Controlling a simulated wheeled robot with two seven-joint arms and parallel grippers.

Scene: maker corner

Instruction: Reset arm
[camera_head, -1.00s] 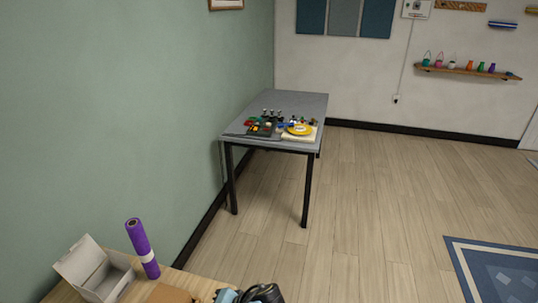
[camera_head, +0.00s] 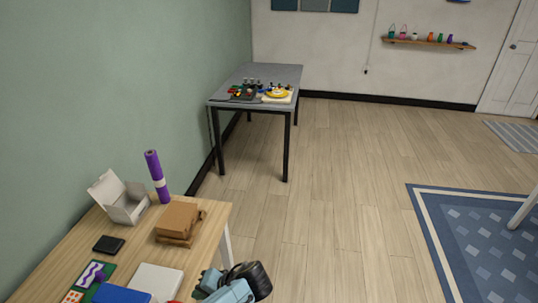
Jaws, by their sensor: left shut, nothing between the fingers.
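My left gripper (camera_head: 214,283) shows at the bottom edge, with the teal and black parts of my left arm. It is beside the right edge of the near wooden table (camera_head: 212,228). It is shut and holds nothing. Part of it is cut off by the picture's edge. My right gripper is not in view.
The near table holds an open white box (camera_head: 127,207), a purple roll (camera_head: 157,178), brown boxes (camera_head: 178,219), a black square (camera_head: 108,244) and a white block (camera_head: 155,280). A grey table (camera_head: 254,87) with small parts stands farther off. Wooden floor (camera_head: 340,170) is clear to the right; a blue rug (camera_head: 440,235) lies there.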

